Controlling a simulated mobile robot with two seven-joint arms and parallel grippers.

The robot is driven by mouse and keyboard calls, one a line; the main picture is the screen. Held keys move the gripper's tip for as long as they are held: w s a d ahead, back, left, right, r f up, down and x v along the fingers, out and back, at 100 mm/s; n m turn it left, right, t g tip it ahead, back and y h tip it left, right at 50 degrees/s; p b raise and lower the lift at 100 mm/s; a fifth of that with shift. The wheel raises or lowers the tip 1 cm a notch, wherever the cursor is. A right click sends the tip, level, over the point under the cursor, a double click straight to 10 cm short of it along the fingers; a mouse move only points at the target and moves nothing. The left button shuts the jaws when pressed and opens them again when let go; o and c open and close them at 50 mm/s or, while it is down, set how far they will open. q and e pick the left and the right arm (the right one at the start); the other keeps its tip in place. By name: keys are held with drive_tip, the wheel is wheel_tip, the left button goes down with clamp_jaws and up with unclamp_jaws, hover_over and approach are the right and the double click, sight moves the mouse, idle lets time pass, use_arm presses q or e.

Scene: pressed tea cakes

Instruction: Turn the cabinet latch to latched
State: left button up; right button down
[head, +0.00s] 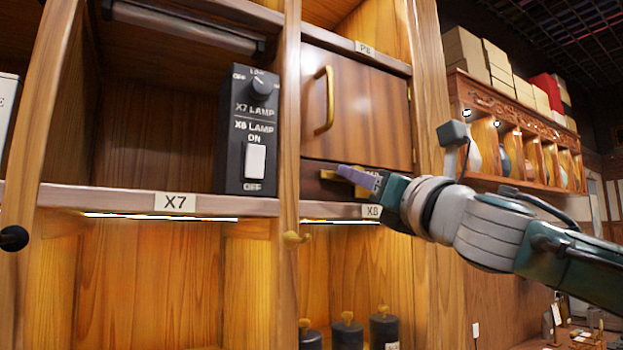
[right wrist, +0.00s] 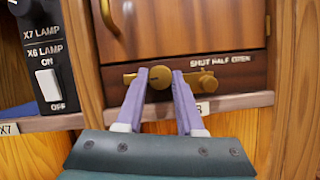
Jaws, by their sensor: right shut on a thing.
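The cabinet latch (right wrist: 204,82) is a brass piece on the dark strip below the wooden cabinet door (head: 352,108). The door looks closed. In the right wrist view the latch's round knob (right wrist: 160,77) sits between my right fingertips. The words SHUT HALF OPEN are printed above the right part of the latch. My right gripper (right wrist: 159,82) with purple fingers is shut on the knob. In the head view the right gripper (head: 356,178) hides most of the latch; a brass end (head: 329,174) shows at its left. My left gripper is in neither view.
A black lamp switch box (head: 248,130) stands left of the door post. A brass handle (head: 325,100) sticks out from the door above my gripper. A shelf edge (head: 120,198) runs just below. Dark canisters (head: 384,325) stand on the lower shelf.

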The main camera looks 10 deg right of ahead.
idle(0.3)
drive_tip(key=shift+s+a+r+m+g+h+p, duration=0.15)
drive_tip(key=shift+m+g+h+p, duration=0.75)
drive_tip(key=shift+m+p, duration=2.05)
drive_tip(key=shift+w+r+m+g+h+p, duration=0.15)
drive_tip(key=shift+m+g+h+p, duration=0.9)
drive_tip(key=shift+m, duration=3.05)
drive_tip(key=shift+s+a+r+m+g+h+p, duration=0.2)
drive_tip(key=shift+m+h+p, duration=1.05)
drive_tip(key=shift+m+p, duration=2.05)
drive_tip(key=shift+w+d+f+m, duration=0.1)
drive_tip(key=shift+d+m, duration=0.05)
drive_tip(key=shift+m, duration=0.1)
drive_tip(key=c, duration=0.5)
unclamp_jaws()
drive_tip(key=shift+b, duration=0.3)
